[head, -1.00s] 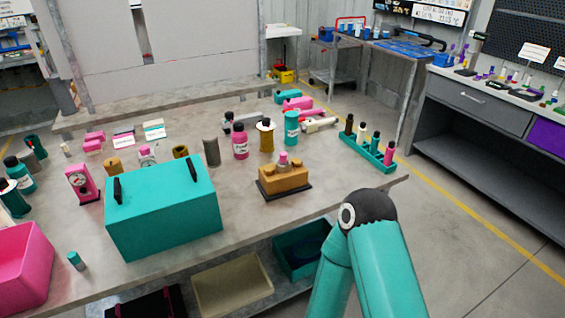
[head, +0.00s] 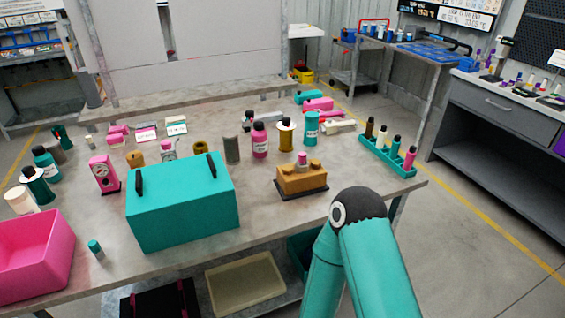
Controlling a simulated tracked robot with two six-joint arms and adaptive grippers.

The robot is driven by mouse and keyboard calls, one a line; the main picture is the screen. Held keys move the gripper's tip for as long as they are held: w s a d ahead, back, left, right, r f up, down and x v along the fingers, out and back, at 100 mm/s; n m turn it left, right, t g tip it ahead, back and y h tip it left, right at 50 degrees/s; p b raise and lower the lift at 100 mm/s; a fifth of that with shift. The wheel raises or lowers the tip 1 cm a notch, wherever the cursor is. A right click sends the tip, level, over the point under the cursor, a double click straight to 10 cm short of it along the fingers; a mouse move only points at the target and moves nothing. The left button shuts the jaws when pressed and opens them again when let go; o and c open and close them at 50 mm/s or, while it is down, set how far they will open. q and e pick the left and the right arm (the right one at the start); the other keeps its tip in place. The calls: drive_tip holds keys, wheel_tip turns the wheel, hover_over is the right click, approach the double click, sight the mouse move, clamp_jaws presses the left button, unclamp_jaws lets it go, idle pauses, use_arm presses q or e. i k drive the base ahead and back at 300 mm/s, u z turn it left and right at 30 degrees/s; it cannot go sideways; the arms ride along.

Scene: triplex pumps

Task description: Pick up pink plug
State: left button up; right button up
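A teal rack (head: 388,158) stands near the table's right end and holds a row of upright plug-like pieces with dark tops. The pink one (head: 410,157) is at its near right end. Another small pink cylinder (head: 302,161) sits upright on an orange-brown block (head: 301,181) near the table's front edge. I cannot tell for certain which of these is the pink plug. Neither of my grippers is in view. Only a teal link of my arm with a black joint shows at the lower right, in front of the table edge.
A large teal box (head: 182,204) with black handles and a pink bin (head: 35,252) take up the front left. Bottles, including a pink one (head: 260,140), crowd the middle. The tabletop (head: 350,178) is bare between the block and the rack.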

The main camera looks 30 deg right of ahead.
sight(302, 155)
drive_tip(key=z, duration=2.35)
drive_tip(key=i, duration=0.1)
drive_tip(key=u, duration=3.75)
drive_tip(key=k, duration=1.45)
drive_tip(key=z, duration=1.15)
drive_tip(key=i, duration=1.05)
